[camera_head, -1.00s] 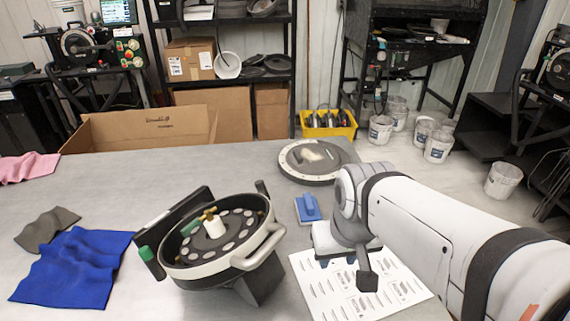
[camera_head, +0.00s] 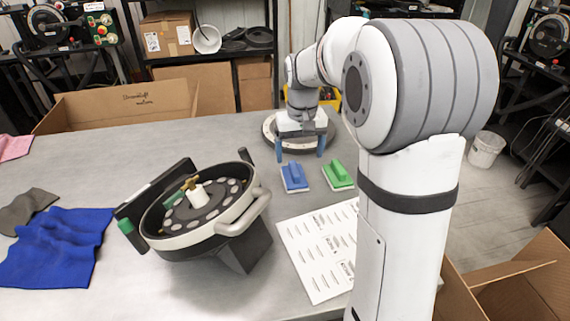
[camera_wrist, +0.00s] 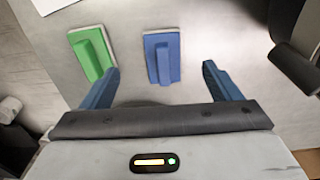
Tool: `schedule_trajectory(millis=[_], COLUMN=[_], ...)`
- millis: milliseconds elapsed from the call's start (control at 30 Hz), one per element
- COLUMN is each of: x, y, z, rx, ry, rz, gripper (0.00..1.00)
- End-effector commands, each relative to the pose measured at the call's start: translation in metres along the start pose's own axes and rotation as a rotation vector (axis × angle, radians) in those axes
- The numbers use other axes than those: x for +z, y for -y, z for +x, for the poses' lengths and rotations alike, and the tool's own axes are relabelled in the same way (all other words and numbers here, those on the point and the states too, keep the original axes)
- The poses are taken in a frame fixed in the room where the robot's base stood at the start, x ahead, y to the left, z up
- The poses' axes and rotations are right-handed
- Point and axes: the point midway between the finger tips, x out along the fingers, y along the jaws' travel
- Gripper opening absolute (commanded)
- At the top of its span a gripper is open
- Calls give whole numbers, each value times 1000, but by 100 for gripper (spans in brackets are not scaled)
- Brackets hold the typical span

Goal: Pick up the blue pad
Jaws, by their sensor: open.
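The blue pad (camera_head: 294,177) is a small block with a raised handle and a pale base, lying on the grey table. It also shows in the wrist view (camera_wrist: 162,58), beyond and between my two fingers. A similar green pad (camera_head: 338,175) lies just right of it; in the wrist view the green pad (camera_wrist: 93,55) is to the left, near the left fingertip. My gripper (camera_head: 300,152) is open and empty, with blue fingers, behind the pads in the head view. In the wrist view my gripper (camera_wrist: 162,78) has its fingers wide apart, not touching the blue pad.
The seed meter (camera_head: 210,215) stands left of the pads, tilted on its stand. A printed white sheet (camera_head: 312,285) lies in front. Blue cloth (camera_head: 62,240) lies left. Cardboard boxes (camera_head: 110,110) border the table.

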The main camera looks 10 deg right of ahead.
Motion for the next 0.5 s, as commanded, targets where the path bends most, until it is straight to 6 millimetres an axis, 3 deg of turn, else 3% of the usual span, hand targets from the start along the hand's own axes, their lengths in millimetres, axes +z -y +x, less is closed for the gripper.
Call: schedule_trajectory(millis=[100,200,500], x=[-24,-33,-36], y=[0,0,1], z=[17,23,52], rx=[-1,-1,-1], ry=[22,30,35], rz=[-2,-2,-3], gripper=[84,84,84])
